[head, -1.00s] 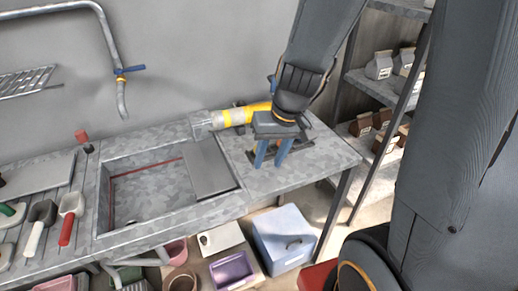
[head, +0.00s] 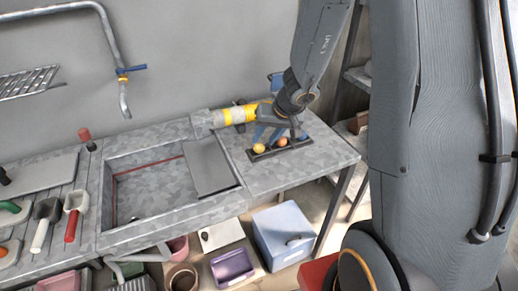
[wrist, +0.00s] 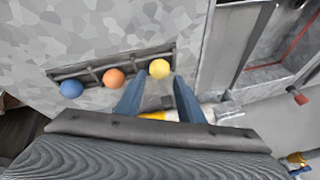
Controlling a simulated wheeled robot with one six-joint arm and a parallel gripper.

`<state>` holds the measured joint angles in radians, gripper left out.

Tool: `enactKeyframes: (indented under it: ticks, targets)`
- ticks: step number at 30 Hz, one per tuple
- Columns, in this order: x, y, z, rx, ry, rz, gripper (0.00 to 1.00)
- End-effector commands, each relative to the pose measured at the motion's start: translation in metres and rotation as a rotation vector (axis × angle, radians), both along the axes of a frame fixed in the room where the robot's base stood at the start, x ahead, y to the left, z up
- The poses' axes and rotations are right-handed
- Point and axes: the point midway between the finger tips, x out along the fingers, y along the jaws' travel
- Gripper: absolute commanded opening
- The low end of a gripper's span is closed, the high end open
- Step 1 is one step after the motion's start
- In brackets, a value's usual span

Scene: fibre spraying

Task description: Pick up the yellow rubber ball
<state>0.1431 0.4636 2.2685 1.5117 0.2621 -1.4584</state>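The yellow rubber ball (head: 258,148) sits at the left end of a dark rack (head: 293,147) on the counter. In the wrist view the yellow ball (wrist: 159,69) lies just beyond my fingertips, near the gap between them. An orange ball (wrist: 113,77) and a blue ball (wrist: 72,88) sit in the same rack; the orange ball (head: 282,142) also shows in the head view. My gripper (wrist: 157,85) has its two blue fingers apart with nothing between them. In the head view my gripper (head: 264,134) is close behind the yellow ball, partly hidden by its own wrist.
A yellow and silver cylinder (head: 235,115) lies behind the rack near the wall. The sink basin (head: 150,190) is to the left, with a grey board (head: 208,165) over its right end. Scoops (head: 73,214) lie further left. The counter's right front is bare.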

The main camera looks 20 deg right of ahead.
Motion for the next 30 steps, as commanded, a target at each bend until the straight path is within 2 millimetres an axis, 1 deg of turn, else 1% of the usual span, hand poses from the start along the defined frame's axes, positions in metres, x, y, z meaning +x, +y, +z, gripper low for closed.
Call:
enactKeyframes:
  ticks: [10,15,21,23,24,26,30]
  targets:
    - [0.016,0.007,-0.036,0.001,0.003,-0.001,0.35]
    - [0.019,0.008,-0.043,0.000,0.001,-0.001,0.35]
    - [0.019,0.008,-0.042,0.000,0.001,0.000,0.35]
    - [0.019,0.008,-0.042,0.000,0.001,-0.001,0.25]
    - [0.019,0.008,-0.042,0.000,0.001,-0.001,0.18]
    - [0.019,0.008,-0.042,0.000,0.001,-0.001,0.09]
    - [0.019,0.008,-0.042,0.000,0.001,-0.001,0.09]
